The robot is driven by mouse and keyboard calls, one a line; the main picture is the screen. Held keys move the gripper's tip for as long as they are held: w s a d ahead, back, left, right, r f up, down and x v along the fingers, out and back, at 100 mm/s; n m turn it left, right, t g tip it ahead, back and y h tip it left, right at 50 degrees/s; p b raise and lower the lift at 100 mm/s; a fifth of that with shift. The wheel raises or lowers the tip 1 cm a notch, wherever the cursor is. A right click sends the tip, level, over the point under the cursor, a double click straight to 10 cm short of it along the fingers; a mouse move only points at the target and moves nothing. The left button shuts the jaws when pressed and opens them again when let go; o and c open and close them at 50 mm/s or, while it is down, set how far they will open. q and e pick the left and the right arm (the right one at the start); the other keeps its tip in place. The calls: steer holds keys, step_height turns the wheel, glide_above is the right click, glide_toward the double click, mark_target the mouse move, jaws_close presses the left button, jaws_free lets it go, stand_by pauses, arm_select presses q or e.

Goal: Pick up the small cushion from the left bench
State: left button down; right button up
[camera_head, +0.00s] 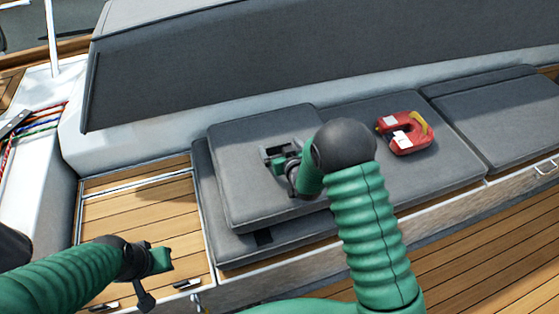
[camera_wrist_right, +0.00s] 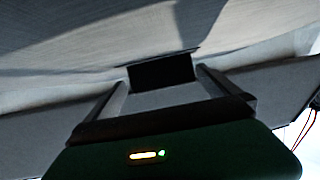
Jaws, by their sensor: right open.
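The small cushion (camera_head: 240,140) is a flat grey square pad. It lies on top of a larger grey bench cushion (camera_head: 235,250) at the middle left of the head view. My right gripper (camera_head: 280,152) is over the small cushion's right half, open and empty; I cannot tell whether it touches. My right forearm hides the cushion's right edge. In the right wrist view the gripper's fingers (camera_wrist_right: 162,88) stand apart, with a black rectangular patch (camera_wrist_right: 162,72) on grey fabric beyond. My left gripper (camera_head: 160,262) is over the wooden deck left of the cushions; its jaws are unclear.
A red life vest (camera_head: 405,135) with yellow and white parts lies on the bench, right of my right arm. A tall grey backrest (camera_head: 300,50) runs behind. Coloured ropes (camera_head: 38,122) lie at far left. Bare wooden planks (camera_head: 140,215) lie left of the cushions.

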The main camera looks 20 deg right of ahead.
steer(key=shift+w+a+f, duration=0.3)
steer(key=shift+w+a, duration=0.05)
steer(key=shift+w, duration=0.25)
steer(key=shift+s+r, duration=0.1)
steer(key=shift+r, duration=0.05)
steer(key=shift+c, duration=0.8)
steer(key=shift+d, duration=0.3)
steer(key=c, duration=0.7)
steer(key=shift+a, duration=0.15)
steer(key=c, duration=0.9)
steer(key=shift+c, duration=1.2)
